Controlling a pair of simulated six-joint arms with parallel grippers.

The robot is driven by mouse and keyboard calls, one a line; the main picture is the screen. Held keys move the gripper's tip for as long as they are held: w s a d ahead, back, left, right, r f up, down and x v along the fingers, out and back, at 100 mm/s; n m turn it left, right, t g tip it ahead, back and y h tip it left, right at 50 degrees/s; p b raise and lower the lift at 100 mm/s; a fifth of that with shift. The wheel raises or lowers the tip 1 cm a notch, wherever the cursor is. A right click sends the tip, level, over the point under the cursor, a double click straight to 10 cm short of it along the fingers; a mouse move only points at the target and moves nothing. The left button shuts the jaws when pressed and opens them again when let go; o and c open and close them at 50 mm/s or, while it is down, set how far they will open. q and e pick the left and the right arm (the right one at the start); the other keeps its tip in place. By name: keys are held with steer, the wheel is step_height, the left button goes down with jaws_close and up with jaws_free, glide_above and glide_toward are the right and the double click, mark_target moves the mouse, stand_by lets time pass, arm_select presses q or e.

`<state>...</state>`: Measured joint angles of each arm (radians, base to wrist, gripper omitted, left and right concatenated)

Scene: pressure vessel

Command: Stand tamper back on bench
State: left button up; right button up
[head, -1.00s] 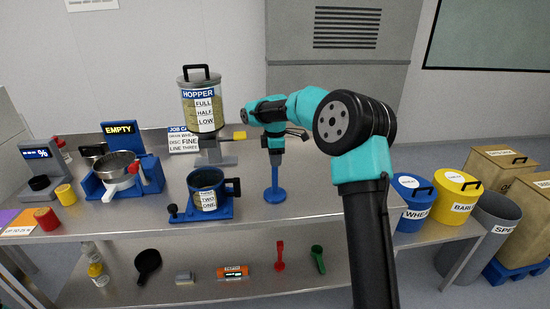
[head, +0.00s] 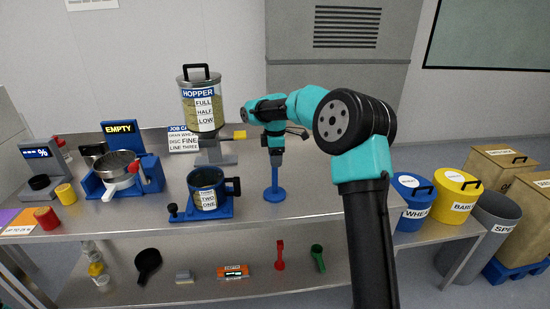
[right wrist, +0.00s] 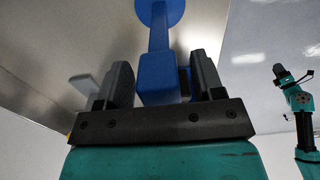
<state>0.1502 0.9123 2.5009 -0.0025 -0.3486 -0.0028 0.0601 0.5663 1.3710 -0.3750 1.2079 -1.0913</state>
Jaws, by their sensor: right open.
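The blue tamper (head: 275,181) stands upright on the steel bench (head: 310,203), its round base on the bench top, right of the blue cup stand. My right gripper (head: 275,156) points down over its top. In the right wrist view, the jaws of the right gripper (right wrist: 160,85) are open on either side of the tamper's square blue handle (right wrist: 157,72). A gap shows on the left of the handle; the right side is closer. My left gripper is not in view in the head view.
The hopper (head: 203,110) stands behind and left of the tamper, its yellow tab (head: 239,134) close to my right gripper. The blue cup stand (head: 204,211) with a dark cup (head: 206,179) is to its left. Bench top right of the tamper is clear.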

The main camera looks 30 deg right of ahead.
step_height(320, 180, up, 12)
steer(key=shift+f, duration=0.1)
stand_by(0.4)
stand_by(1.4)
